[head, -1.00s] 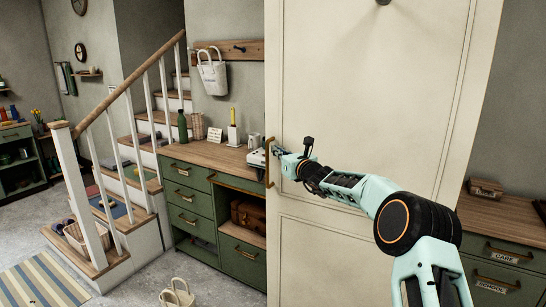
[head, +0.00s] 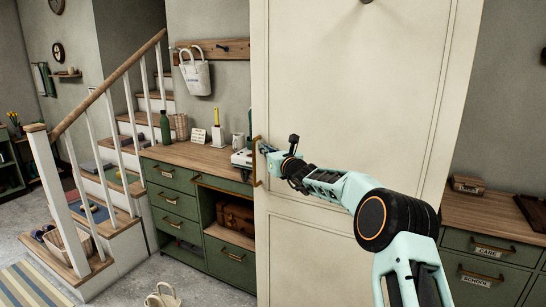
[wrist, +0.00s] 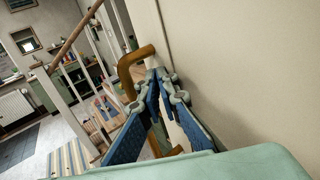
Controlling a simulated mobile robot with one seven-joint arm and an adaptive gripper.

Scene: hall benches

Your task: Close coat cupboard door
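The coat cupboard door (head: 360,110) is a tall cream panel that stands open, its face filling the middle of the head view. Its bronze bar handle (head: 256,162) is on the left edge. My gripper (head: 264,150) is at that handle. In the wrist view the blue-padded fingers (wrist: 164,82) converge with the handle (wrist: 138,60) passing behind the left finger and showing again lower between them. They look shut around the bar, though the contact itself is partly hidden. The door also fills the right of the wrist view (wrist: 250,60). The cupboard's inside is not visible.
A green bench (head: 175,205) with a wooden top stands left of the door, with bottles and small items. Another green drawer unit (head: 490,215) is at the right. Stairs (head: 110,190) rise at the left. A pale bag (head: 162,297) lies on the floor in front.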

